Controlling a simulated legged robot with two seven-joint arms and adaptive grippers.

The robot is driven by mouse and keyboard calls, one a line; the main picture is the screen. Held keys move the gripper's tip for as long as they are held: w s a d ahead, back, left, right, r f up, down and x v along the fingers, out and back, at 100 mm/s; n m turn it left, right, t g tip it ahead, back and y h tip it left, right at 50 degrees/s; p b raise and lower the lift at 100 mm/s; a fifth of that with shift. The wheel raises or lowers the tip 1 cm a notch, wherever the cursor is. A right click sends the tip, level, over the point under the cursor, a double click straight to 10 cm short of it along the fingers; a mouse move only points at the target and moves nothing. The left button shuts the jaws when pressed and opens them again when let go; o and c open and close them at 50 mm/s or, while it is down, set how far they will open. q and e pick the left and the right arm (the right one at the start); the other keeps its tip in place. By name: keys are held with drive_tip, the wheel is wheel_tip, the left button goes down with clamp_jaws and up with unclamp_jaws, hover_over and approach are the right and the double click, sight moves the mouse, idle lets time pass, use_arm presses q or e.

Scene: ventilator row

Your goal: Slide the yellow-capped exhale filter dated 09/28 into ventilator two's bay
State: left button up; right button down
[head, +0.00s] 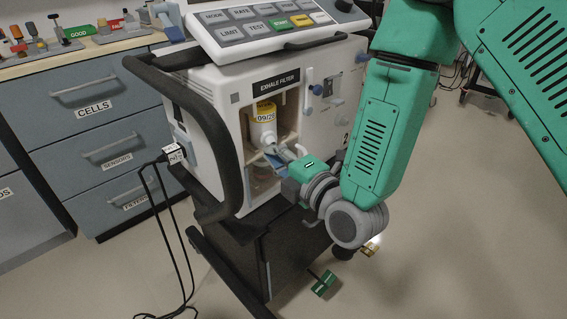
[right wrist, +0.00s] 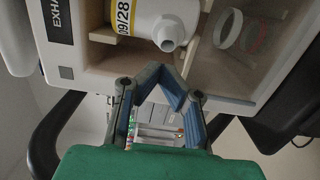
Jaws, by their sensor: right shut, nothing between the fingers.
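The yellow-capped exhale filter (head: 264,122), a white cylinder labelled 09/28, stands upright inside the open bay (head: 289,112) under the EXHALE FILTER label. In the right wrist view the filter (right wrist: 168,16) shows its white body, date band and side port. The ventilator (head: 222,98) is white, with a partly hidden 2 on its front. My right gripper (head: 274,157) is at the bay's opening, just below and in front of the filter. Its fingers (right wrist: 167,72) are shut and empty, close to the port; I cannot tell whether they touch it. My left gripper is out of view.
A black handle bar (head: 206,130) curves around the ventilator's left side. Cables hang from a plug (head: 173,154) there. Grey drawers (head: 105,90) stand at the left. Below the filter is a lower compartment with ring-shaped parts (right wrist: 228,28). Floor at the right is mostly clear.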

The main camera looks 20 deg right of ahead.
sight(264, 141)
drive_tip(key=w+a, duration=0.2)
drive_tip(key=w, duration=0.1)
drive_tip(key=w+a+b, duration=0.1)
drive_tip(key=shift+w, duration=0.25)
drive_tip(key=shift+w+d, duration=0.1)
drive_tip(key=shift+w, duration=0.25)
drive_tip(key=shift+w+d, duration=0.2)
drive_tip(key=shift+d, duration=0.1)
drive_tip(key=shift+w+d, duration=0.1)
drive_tip(key=shift+d, duration=0.4)
drive_tip(key=shift+a, duration=0.45)
drive_tip(key=shift+w+r, duration=0.1)
drive_tip(key=shift+w, duration=0.1)
drive_tip(key=shift+w+d+p, duration=0.25)
drive_tip(key=shift+d+p, duration=0.05)
drive_tip(key=shift+d, duration=0.6)
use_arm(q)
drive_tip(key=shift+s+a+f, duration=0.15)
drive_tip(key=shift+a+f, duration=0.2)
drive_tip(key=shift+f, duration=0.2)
